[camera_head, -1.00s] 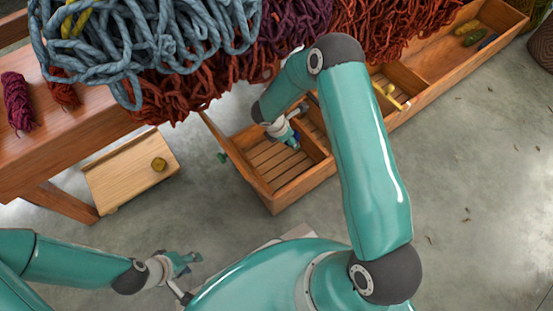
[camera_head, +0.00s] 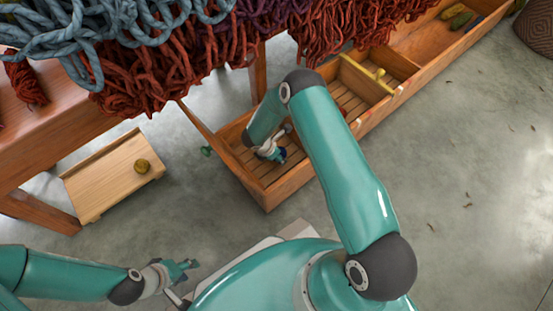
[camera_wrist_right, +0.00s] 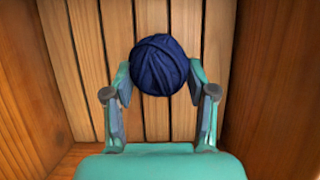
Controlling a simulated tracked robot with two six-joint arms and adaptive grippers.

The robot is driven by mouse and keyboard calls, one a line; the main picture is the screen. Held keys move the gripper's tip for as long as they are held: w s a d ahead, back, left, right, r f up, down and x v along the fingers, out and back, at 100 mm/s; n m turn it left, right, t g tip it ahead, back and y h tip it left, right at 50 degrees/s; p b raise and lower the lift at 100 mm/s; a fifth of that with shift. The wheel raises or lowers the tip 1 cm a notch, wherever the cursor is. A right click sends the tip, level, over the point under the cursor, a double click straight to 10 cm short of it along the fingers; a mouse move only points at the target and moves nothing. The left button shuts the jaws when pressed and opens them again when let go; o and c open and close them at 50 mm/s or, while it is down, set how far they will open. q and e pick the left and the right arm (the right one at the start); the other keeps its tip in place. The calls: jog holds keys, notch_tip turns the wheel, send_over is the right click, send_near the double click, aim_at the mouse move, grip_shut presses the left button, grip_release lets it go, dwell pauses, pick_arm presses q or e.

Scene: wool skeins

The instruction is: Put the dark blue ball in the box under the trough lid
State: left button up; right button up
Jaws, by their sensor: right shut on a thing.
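The dark blue ball (camera_wrist_right: 160,65) is a wound ball of yarn between the fingers of my right gripper (camera_wrist_right: 160,98) in the right wrist view. Slatted wood lies below it, with wooden walls at both sides. In the head view my right gripper (camera_head: 276,154) reaches down into the near end of the long wooden trough (camera_head: 285,188); only a little of the ball (camera_head: 283,152) shows. My left gripper (camera_head: 182,269) is open and empty, low at the left, apart from everything. I cannot make out a lid on the trough for certain.
A pale wooden board (camera_head: 100,185) with a yellow-brown ball (camera_head: 142,166) stands left of the trough. A green knob (camera_head: 206,151) is by the trough's left end. Thick wool skeins (camera_head: 170,60) hang over the table (camera_head: 40,140).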

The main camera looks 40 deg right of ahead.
notch_tip(320, 180, down, 2)
jog(key=shift+f+b, duration=0.2)
jog(key=shift+b, duration=0.1)
pick_arm(q)
jog(key=shift+f, duration=0.5)
pick_arm(e)
jog(key=shift+f, duration=0.1)
pick_arm(q)
jog(key=shift+f, duration=0.15)
pick_arm(e)
jog(key=o, duration=1.1)
jog(key=shift+a+r+p, duration=0.15)
jog(key=shift+r+p, duration=0.15)
jog(key=shift+r, duration=0.2)
pick_arm(q)
notch_tip(320, 180, up, 5)
jog(key=p, duration=0.4)
pick_arm(e)
jog(key=v, duration=1.1)
jog(key=shift+r, duration=0.15)
